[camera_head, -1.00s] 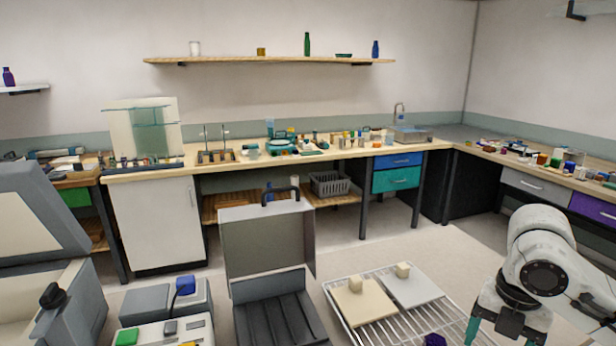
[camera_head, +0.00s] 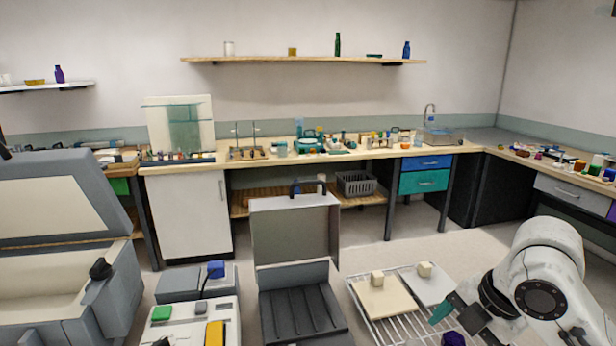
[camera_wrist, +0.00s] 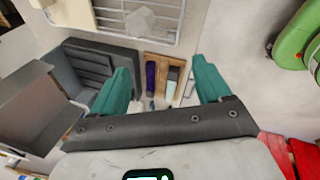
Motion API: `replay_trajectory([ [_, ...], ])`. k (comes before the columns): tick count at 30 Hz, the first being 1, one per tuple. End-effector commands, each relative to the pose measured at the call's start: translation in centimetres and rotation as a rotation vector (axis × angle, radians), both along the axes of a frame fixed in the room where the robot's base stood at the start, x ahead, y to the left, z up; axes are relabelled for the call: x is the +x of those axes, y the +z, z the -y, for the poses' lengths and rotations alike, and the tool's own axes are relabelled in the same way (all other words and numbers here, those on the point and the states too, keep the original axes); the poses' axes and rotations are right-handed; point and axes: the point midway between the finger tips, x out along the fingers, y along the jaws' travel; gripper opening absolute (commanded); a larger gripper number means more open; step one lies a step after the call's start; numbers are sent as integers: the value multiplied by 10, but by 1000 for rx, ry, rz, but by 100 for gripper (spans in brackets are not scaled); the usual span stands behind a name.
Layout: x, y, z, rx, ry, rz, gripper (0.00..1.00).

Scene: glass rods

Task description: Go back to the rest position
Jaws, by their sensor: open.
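My gripper (camera_wrist: 162,78) is open in the wrist view, its two teal fingers wide apart with nothing between their tips. Beyond the gap lies a small wooden tray (camera_wrist: 163,64) with a dark purple piece and a grey-and-white piece; I cannot tell whether it is touched. In the head view my white arm is at the lower right and a teal finger (camera_head: 441,311) points left, near the wire rack. No glass rod can be made out clearly.
An open grey case (camera_head: 297,203) with a grooved base stands at the front middle. To its right is a wire rack (camera_head: 372,329) bearing two pale slabs. A large grey lidded box (camera_head: 62,290) is at the left. Benches line the back; open floor lies between.

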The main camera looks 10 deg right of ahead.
Motion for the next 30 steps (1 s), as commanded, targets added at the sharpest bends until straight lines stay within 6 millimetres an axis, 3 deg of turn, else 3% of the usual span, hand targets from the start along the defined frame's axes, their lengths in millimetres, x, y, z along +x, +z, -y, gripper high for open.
replay_trajectory([
  [1,5,-2,-17,49,-35,18,77],
  [7,18,-15,-71,281,-300,53,77],
  [14,-1,-65,-111,502,-688,-45,77],
  [17,-22,-97,-121,553,-869,-118,77],
  [22,-77,-157,-124,555,-1184,-243,77],
  [26,-130,-199,-114,489,-1412,-311,77],
  [30,-193,-234,-90,370,-1639,-337,77],
])
